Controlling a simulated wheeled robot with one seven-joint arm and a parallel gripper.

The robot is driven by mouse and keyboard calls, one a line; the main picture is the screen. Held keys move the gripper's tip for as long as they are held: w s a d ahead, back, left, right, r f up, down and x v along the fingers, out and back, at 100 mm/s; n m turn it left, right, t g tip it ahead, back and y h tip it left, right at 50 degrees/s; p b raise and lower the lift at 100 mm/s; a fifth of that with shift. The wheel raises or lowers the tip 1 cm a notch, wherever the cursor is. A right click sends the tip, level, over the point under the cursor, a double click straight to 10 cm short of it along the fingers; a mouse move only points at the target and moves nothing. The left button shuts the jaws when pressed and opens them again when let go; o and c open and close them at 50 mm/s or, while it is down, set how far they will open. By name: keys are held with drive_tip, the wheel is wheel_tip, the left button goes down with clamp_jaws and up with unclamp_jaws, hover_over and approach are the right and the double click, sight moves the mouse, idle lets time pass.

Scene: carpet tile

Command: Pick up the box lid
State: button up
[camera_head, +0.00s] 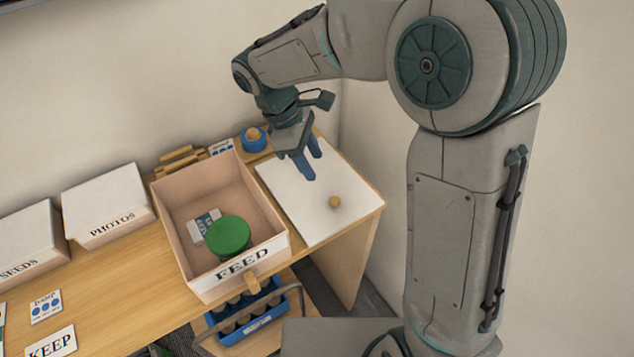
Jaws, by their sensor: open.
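A flat white panel (287,207), which looks like the box lid, lies on the table to the right of the open box marked FEED (205,272). A small round tan knob (334,202) sits on the panel. My gripper (312,168) is open and empty, with its fingers pointing down over the panel, behind and left of the knob. I cannot tell how high the fingertips are above the panel. The FEED box holds a green round-topped thing (229,234) and a small white-and-blue packet (204,225).
Closed white-topped boxes marked PHOTOS (105,207) and SEEDS (27,240) stand at left. A blue cup (255,144) stands near the panel's back edge. Cards, one reading KEEP (54,344), lie front left. A blue crate of bottles (254,322) stands lower, at the front.

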sight(333, 199)
drive_tip(key=p+x, duration=0.1)
drive_tip(key=x, duration=1.1)
drive_tip(key=shift+f+p, duration=0.25)
drive_tip(key=shift+p, duration=0.05)
clamp_jaws()
